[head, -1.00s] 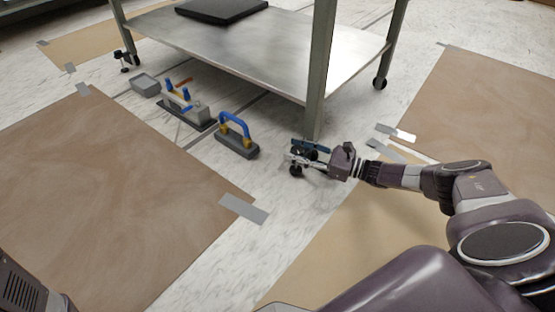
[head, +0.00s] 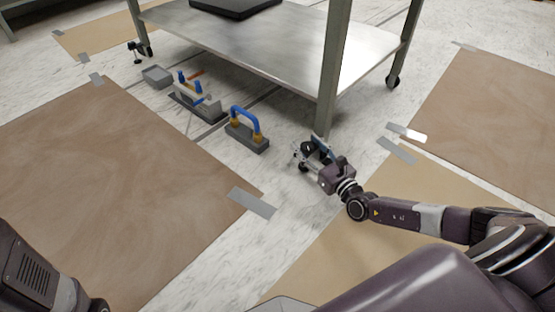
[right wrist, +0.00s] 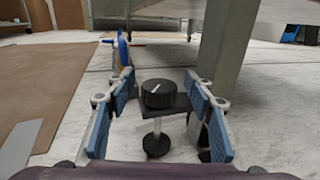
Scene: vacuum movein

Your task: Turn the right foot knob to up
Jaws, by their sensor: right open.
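The right foot knob (right wrist: 157,93) is a round black knob with a white pointer line on top, in the middle of the right wrist view. It sits on a dark bracket (right wrist: 182,104) beside the table leg (right wrist: 220,70), with a metal stem and round foot (right wrist: 155,143) below. My right gripper (right wrist: 160,100) is open, its blue-padded fingers on either side of the knob with gaps showing. In the head view my right gripper (head: 312,154) is low at the foot of the near table leg (head: 333,70) and mostly hides the knob. My left gripper is out of view.
The metal table's lower shelf (head: 270,50) is above and behind. A blue-handled tool (head: 246,130), a grey holder with blue parts (head: 198,100) and a grey tray (head: 157,76) stand on the floor to the left. Brown sheets (head: 110,170) are taped down nearby.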

